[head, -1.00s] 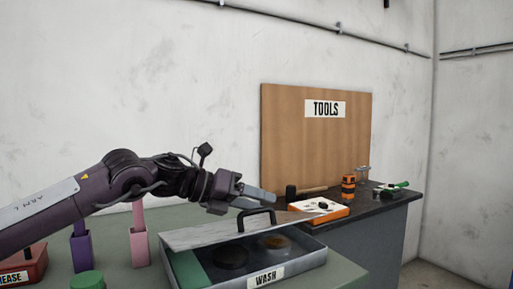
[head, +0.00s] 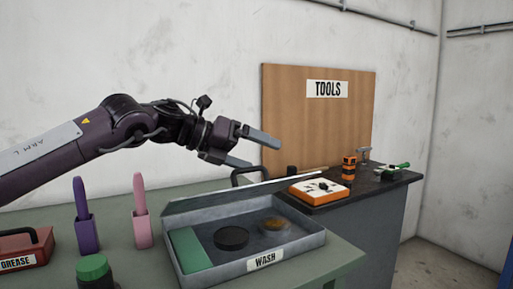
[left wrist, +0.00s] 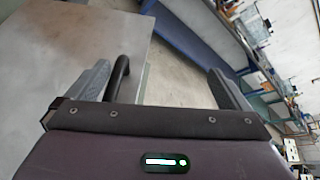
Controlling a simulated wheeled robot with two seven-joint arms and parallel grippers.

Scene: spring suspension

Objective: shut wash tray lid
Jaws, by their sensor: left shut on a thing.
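The wash tray (head: 325,240) stands on the green bench, its label on the front wall. Its grey lid (head: 190,204) is raised at a slant, seen almost edge-on, leaving the inside in view. The black lid handle (head: 236,178) shows beyond the lid's edge. My left gripper (head: 260,154) is at the handle, its fingers spaced apart. In the left wrist view the handle (left wrist: 119,75) lies between the fingers (left wrist: 160,70), close beside the left one; the lid (left wrist: 70,55) fills the left side. The exact contact is hard to see. My right gripper is not in view.
In the tray are a green block (head: 190,250), a dark disc (head: 231,238) and a brownish round part (head: 273,225). Purple (head: 86,232) and pink (head: 141,226) holders and a green-capped jar (head: 94,268) stand left. An orange-white box (head: 318,192) sits on the dark bench behind.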

